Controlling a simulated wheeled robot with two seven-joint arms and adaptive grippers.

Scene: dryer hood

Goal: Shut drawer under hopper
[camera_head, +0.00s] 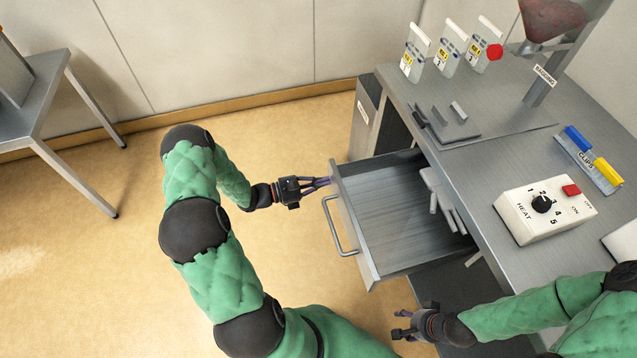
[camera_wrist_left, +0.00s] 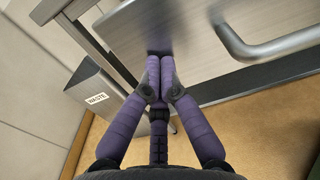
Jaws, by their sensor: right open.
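My right gripper (camera_head: 399,325) is open and empty, low in front of the bench. The hopper (camera_head: 553,18) is at the top right.
A waste bin (camera_head: 364,118) stands beyond the drawer. A side table (camera_head: 45,95) is at the left. The floor between is clear.

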